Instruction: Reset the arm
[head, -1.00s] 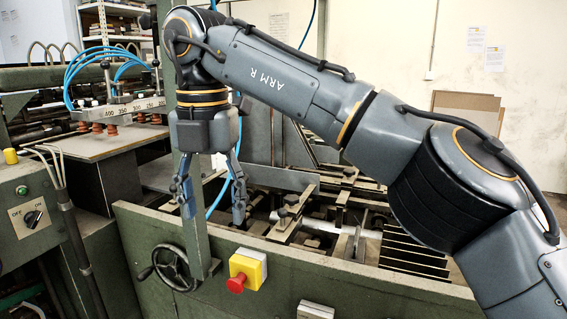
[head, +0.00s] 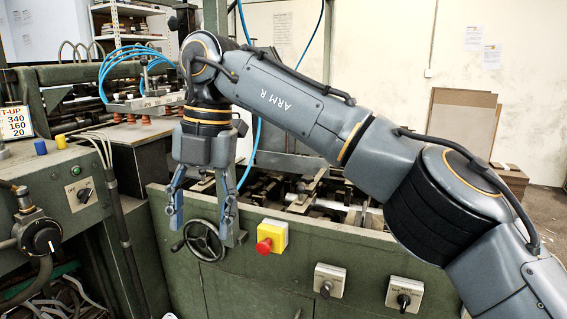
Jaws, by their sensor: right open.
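My right arm, marked "ARM R", reaches in from the lower right and bends down at the wrist. Its right gripper (head: 199,222) hangs fingers down, open, with nothing between the fingers. I cannot tell how far the fingers are from the wheel. My left gripper is not in view.
A yellow box with a red stop button (head: 268,238) sits right of the handwheel. Two knob switches (head: 329,280) are farther right. A control box (head: 62,195) with cables stands at left. Blue hoses (head: 135,57) and suction cups are behind. Bare floor (head: 548,205) shows at right.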

